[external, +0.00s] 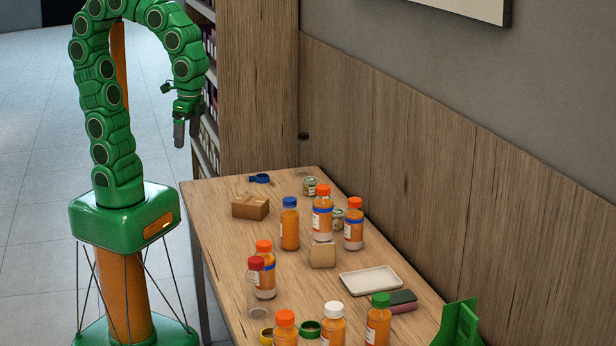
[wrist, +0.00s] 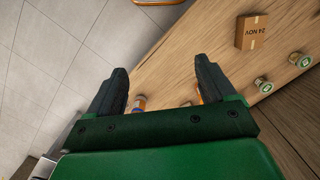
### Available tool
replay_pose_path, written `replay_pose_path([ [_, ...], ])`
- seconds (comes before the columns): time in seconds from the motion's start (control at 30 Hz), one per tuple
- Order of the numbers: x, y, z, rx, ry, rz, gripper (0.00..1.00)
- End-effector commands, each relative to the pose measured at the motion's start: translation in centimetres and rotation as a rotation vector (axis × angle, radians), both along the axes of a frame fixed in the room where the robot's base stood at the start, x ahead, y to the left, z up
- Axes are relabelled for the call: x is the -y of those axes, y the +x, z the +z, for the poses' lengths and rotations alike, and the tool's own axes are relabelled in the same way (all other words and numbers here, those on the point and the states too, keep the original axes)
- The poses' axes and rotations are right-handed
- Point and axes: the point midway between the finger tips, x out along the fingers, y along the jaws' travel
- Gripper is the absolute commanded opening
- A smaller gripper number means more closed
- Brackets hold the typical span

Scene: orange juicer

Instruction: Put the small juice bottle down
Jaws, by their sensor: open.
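Several orange juice bottles stand upright on the wooden table (external: 226,265), among them a blue-capped one (external: 289,229), orange-capped ones (external: 354,230), a white-capped one (external: 333,328) and a green-capped one (external: 378,326). I cannot tell which is the small juice bottle. My gripper (external: 186,132) hangs in the air above and beyond the table's far left corner, apart from every bottle. In the wrist view my gripper (wrist: 160,72) has its two fingers wide apart with nothing held between them. A bottle (wrist: 139,102) shows farther below, partly hidden by the gripper body.
A cardboard box (external: 250,207), a blue ring (external: 259,178) and small jars (external: 309,187) lie toward the table's far end. A white tray (external: 370,281) lies at the right. A wood-panelled wall (external: 400,160) borders the table's right side. The left edge strip is mostly bare.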

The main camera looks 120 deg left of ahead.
Motion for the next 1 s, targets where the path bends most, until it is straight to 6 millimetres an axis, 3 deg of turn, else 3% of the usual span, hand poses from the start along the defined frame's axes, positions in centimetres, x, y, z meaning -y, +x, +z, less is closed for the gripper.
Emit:
replay_pose_path([
  [0.2, 0.9, -6.1, -1.3, -0.015, -0.009, -0.076, 0.84],
  [0.43, 1.5, -10.5, -2.7, -0.026, -0.019, -0.134, 0.84],
  [0.6, 1.5, -11.7, -3.2, -0.029, -0.020, -0.150, 0.84],
  [1.0, 1.5, -11.8, -3.2, -0.032, -0.018, -0.149, 0.84],
])
